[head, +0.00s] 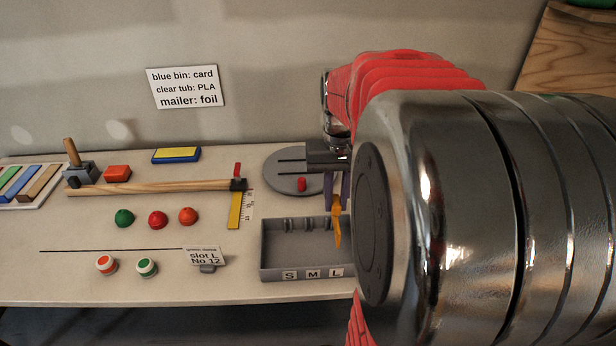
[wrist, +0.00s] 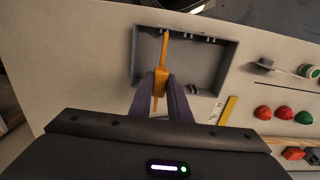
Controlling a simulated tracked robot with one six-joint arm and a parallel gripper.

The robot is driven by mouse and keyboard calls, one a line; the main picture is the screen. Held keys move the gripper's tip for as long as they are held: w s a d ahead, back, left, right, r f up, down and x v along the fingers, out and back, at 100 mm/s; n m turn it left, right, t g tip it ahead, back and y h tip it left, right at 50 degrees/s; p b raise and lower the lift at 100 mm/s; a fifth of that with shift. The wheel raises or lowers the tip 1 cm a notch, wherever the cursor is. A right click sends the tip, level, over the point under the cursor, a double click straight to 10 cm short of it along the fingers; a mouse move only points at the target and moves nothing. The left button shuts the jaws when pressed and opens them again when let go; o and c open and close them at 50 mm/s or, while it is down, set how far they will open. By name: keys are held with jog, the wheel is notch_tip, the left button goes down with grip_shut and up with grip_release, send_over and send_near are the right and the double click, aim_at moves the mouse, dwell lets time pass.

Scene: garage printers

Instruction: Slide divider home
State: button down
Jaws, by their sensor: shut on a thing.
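My gripper (head: 338,196) is shut on an orange divider (head: 337,232), its purple fingers pinching the divider's upper part. The divider hangs upright over the right end of a grey tray (head: 265,252). The tray's front carries the letters S, M and L, with L at the right. In the wrist view, the divider (wrist: 163,50) spans the left end of the tray (wrist: 232,68), its far end near the ribs on the tray wall. My gripper (wrist: 163,88) covers its near part. I cannot tell whether its edges sit in the ribs.
A card (head: 204,256) reads "slot L No 12". A grey turntable (head: 285,178) with a red knob stands behind the tray. My arm hides the right side.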

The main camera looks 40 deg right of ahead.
aim_at(335, 214)
jog(key=shift+f, duration=2.35)
jog(key=shift+f, duration=2.85)
dwell(0.5)
jog(key=c, duration=1.6)
grip_release()
jog(key=shift+r, duration=0.15)
notch_tip(335, 214, up, 14)
jog(key=shift+f, duration=0.25)
